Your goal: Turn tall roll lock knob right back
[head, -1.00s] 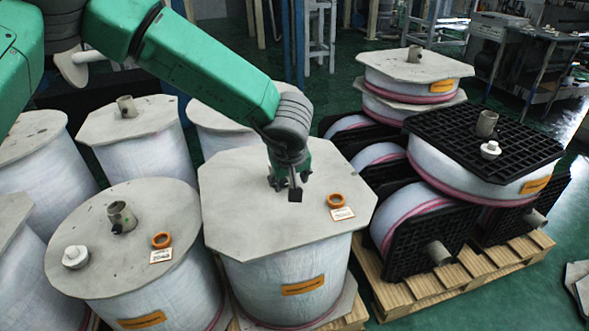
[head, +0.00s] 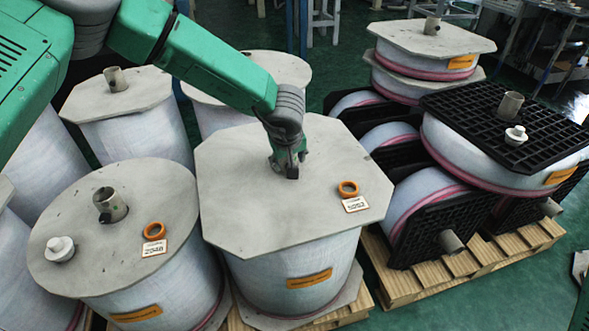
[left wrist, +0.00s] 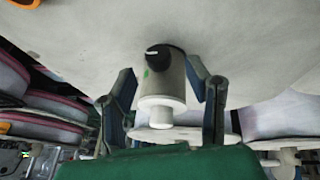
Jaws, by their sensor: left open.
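The tall roll (head: 285,260) stands upright in the middle of the head view under a grey eight-sided top board (head: 245,215). My left gripper (head: 290,168) points down at the middle of that board and hides the core and knob there. My left gripper (left wrist: 165,118) is open, with one finger on each side of the tube and knob. My right gripper is not in view.
An orange ring (head: 348,188) and a label card (head: 355,204) lie on the same board. A round-topped roll (head: 75,225) with a white knob (head: 60,248) stands at left. Rolls with black grid plates (head: 470,110) lie on a pallet (head: 400,290) at right.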

